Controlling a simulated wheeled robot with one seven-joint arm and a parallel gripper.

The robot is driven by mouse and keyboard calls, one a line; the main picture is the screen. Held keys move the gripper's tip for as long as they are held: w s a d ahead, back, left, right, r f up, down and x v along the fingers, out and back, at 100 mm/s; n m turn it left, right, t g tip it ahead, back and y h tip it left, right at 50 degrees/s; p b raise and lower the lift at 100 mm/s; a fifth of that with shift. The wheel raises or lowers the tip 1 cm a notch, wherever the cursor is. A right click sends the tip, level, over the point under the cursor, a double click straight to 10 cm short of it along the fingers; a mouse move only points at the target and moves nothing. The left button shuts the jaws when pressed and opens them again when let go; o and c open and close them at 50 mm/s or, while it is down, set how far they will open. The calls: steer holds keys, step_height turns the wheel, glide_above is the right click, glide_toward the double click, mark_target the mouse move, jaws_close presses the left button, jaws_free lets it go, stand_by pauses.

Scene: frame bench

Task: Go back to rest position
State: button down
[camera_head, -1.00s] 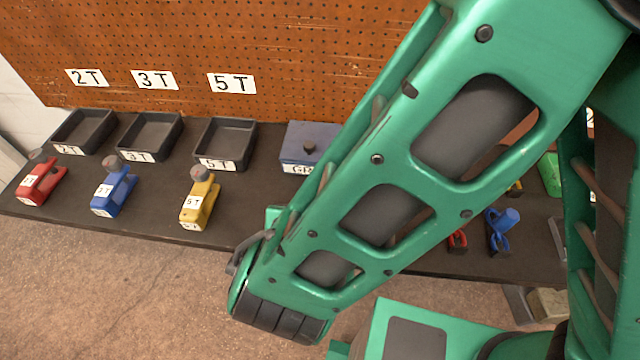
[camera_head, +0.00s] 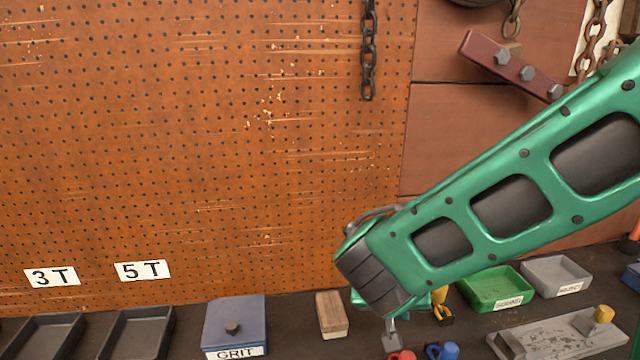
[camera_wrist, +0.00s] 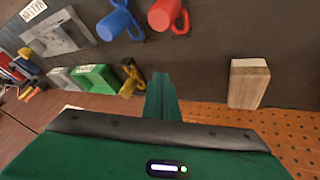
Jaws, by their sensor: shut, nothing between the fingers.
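My gripper (camera_wrist: 161,92) shows in the wrist view as a green pair of fingers pressed together, with nothing between them. It is over the dark bench, between a wood-and-white block (camera_wrist: 248,84) and a yellow clamp (camera_wrist: 131,78). In the head view my green arm reaches in from the right and ends in front of the back of the bench. The gripper itself is mostly hidden there.
A blue GRIT box (camera_head: 234,322), the block (camera_head: 332,314), a green tray (camera_head: 499,289), a grey tray (camera_head: 556,276) and a grey plate (camera_head: 553,338) stand on the bench. Black trays (camera_head: 137,334) are at left. Pegboard (camera_head: 200,150) rises behind; a chain (camera_head: 368,50) hangs there.

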steer(key=s+d+r+m+g+y, duration=0.1)
steer(key=s+d+r+g, duration=0.15)
steer(key=d, duration=0.65)
steer(key=s+d+r+m+g, duration=0.2)
steer(key=s+d, duration=0.2)
steer(key=d, duration=0.5)
steer(key=s+d+r+y, duration=0.1)
steer(key=s+d, duration=0.2)
steer(key=s, duration=0.3)
steer(key=s+d+r+y, duration=0.2)
steer(key=s+d, duration=0.1)
steer(key=s, duration=0.3)
steer(key=shift+s+d+m+y, duration=0.15)
steer(key=shift+s+m+y, duration=0.15)
steer(key=shift+s, duration=0.1)
steer(key=shift+g, duration=0.25)
